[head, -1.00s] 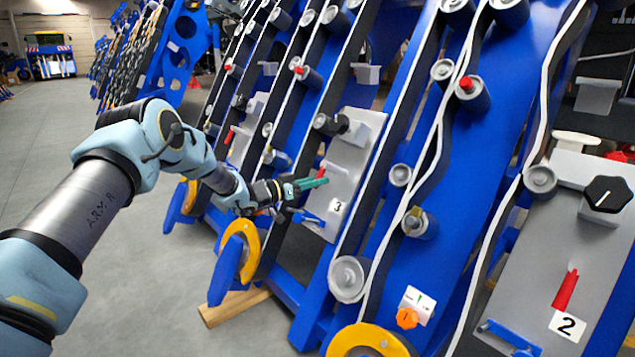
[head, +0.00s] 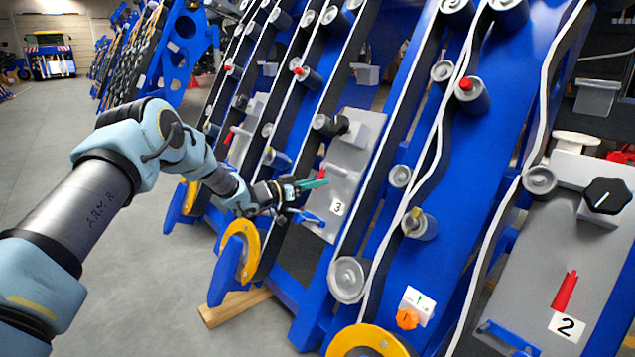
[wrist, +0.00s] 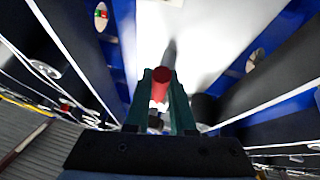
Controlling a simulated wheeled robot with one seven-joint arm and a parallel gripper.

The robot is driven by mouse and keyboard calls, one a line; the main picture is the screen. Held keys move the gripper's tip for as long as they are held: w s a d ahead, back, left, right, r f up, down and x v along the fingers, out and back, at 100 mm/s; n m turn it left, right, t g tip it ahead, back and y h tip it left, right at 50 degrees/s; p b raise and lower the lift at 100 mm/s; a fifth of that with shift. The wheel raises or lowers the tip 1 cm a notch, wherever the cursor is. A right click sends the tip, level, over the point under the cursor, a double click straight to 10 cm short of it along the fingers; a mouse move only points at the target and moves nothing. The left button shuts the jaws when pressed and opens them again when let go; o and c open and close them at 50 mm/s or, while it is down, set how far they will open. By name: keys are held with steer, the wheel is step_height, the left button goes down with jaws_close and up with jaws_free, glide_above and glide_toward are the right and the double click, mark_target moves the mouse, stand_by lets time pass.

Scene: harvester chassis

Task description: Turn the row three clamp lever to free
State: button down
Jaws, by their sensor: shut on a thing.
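The row three clamp lever is a red lever on the grey panel (head: 350,160) labelled 3; its red part (head: 321,173) shows just at my gripper's tips in the head view. In the wrist view the red lever (wrist: 160,84) stands between the green fingers. My gripper (head: 314,184) is shut on it, and it also shows in the wrist view (wrist: 160,90). The fingers hide part of the lever in the head view. A blue handle (head: 308,218) sits below the lever on the same panel.
A black knob (head: 341,125) is above the lever on the row three panel. The row two panel (head: 540,265), with its own red lever (head: 565,291) and black knob (head: 607,195), is at the right. Blue frames and rollers surround my arm. The grey floor at left is clear.

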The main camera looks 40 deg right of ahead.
steer(key=s+d+r+n+t+y+p, duration=0.1)
steer(key=n+t+p, duration=0.3)
steer(key=n, duration=0.6)
steer(key=s+r+n+t+y+p, duration=0.2)
steer(key=n+t+p, duration=0.3)
steer(key=n, duration=0.4)
steer(key=shift+s+d+r+n+t, duration=0.25)
steer(key=shift+s+d+n+t, duration=0.25)
steer(key=shift+s, duration=0.4)
steer(key=shift+a+p, duration=0.1)
steer(key=shift+p, duration=0.2)
steer(key=c, duration=0.8)
jaws_free()
steer(key=shift+o, duration=0.2)
steer(key=v, duration=1.1)
steer(key=shift+p, duration=0.4)
